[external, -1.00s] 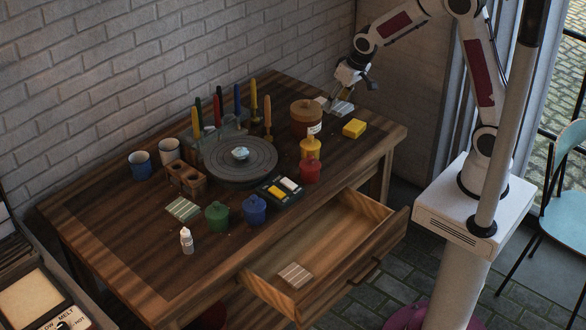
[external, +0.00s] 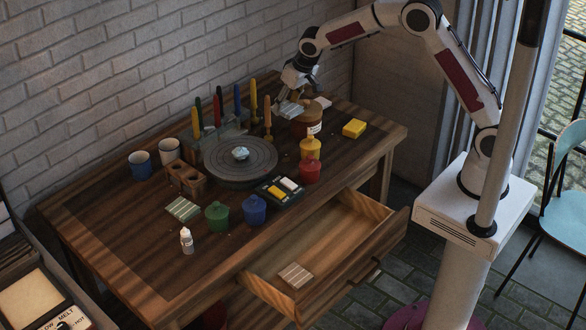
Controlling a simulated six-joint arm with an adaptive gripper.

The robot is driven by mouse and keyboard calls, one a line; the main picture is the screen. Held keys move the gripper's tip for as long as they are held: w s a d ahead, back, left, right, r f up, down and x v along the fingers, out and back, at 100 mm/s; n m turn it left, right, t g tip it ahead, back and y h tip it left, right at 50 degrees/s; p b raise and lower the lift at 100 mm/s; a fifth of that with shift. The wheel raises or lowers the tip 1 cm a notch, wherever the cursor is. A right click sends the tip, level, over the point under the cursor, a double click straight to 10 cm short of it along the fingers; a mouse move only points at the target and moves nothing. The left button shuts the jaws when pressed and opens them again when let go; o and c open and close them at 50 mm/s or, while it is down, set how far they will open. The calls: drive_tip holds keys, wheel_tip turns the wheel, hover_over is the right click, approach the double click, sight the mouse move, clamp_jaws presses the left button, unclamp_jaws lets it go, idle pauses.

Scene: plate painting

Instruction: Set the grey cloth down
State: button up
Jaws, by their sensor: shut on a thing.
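My gripper (external: 295,96) is shut on the grey cloth (external: 289,109), a small folded pale-grey piece. It is at the back of the wooden table (external: 130,235), just left of the brown lidded jar (external: 308,122). The cloth appears to be held above the table; its exact height is hard to tell. Part of the cloth is hidden by the fingers.
A round grey turntable (external: 240,165) bears a small pale-blue item. Upright coloured tools (external: 238,100) stand behind it. Lidded pots, a yellow sponge (external: 354,129) and a striped cloth (external: 183,209) are on the table. The drawer (external: 330,245) is open with another striped cloth inside.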

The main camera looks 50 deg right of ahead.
drive_tip(key=shift+w+a, duration=0.2)
drive_tip(key=shift+a, duration=0.15)
drive_tip(key=shift+f, duration=0.45)
hover_over(283, 149)
drive_tip(key=s, duration=0.1)
drive_tip(key=shift+a+f, duration=0.15)
drive_tip(key=shift+f, duration=1.95)
drive_tip(key=shift+f, duration=3.15)
drive_tip(key=shift+f, duration=1.85)
drive_tip(key=shift+f, duration=0.25)
drive_tip(key=o, duration=0.8)
